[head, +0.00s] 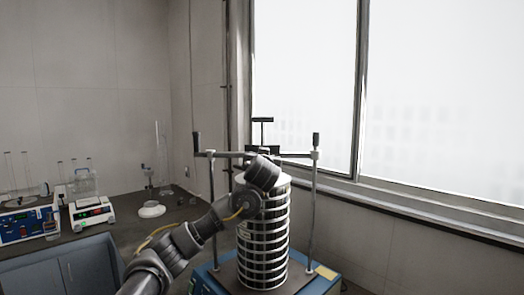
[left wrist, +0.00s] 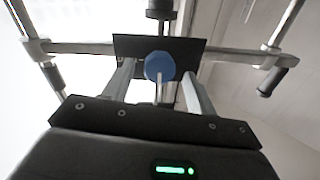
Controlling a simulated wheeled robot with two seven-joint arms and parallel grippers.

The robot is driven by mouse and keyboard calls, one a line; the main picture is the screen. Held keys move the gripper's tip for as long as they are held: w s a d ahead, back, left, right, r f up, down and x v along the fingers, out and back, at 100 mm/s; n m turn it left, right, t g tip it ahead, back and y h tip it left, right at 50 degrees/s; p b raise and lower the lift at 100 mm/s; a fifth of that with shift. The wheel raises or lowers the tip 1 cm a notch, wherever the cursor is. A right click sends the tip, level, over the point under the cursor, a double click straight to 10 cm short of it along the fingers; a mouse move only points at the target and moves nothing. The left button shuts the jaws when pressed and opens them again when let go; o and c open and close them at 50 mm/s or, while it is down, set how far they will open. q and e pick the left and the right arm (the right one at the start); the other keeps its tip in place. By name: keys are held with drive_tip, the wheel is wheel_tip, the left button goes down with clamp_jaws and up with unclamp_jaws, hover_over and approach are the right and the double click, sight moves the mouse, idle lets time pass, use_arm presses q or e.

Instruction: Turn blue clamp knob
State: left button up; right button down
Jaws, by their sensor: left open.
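The blue clamp knob (left wrist: 160,66) shows in the left wrist view as a round blue cap on a thin pale stem. My left gripper (left wrist: 158,75) is open, with one finger on each side of the knob; I cannot tell whether either finger touches it. In the head view my left wrist is in front of the clamp crossbar (head: 229,154), above the sieve stack (head: 263,240), and hides the knob and the fingertips. My right gripper is in neither view.
The shaker's blue base (head: 318,284) carries two upright rods (head: 314,205) beside the stack, with dark handles at the crossbar ends. A black T-shaped piece (head: 262,121) rises above the bar. Lab instruments (head: 92,211) stand on the left bench. A window is behind.

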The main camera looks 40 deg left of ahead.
use_arm(q)
drive_tip(key=shift+w+a+f, duration=0.1)
drive_tip(key=shift+w+a, duration=0.1)
